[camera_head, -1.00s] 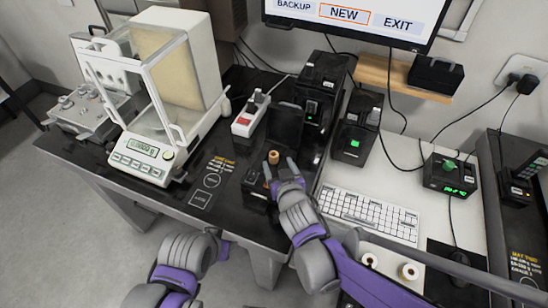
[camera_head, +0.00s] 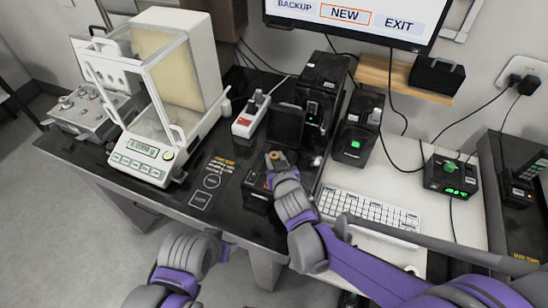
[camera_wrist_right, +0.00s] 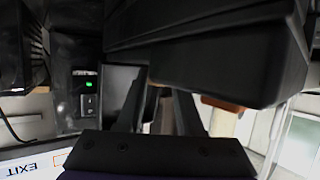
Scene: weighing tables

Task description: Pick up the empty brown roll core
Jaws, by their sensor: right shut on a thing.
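The brown roll core (camera_head: 275,155) is a small ring-topped piece above the black printer-like box at the right end of the dark table. My right gripper (camera_head: 276,161) is shut on it, with the fingertips at its sides. The fingers hide most of the core in the head view. In the right wrist view, the two dark fingers (camera_wrist_right: 160,108) show beneath a large black shape, and the core cannot be told clearly there.
The black box (camera_head: 257,190) stands just below my right gripper. A glass-walled balance (camera_head: 140,150) is at left, and a red-and-white device (camera_head: 250,116) lies behind. Black devices (camera_head: 355,138) and a keyboard (camera_head: 368,213) are at right.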

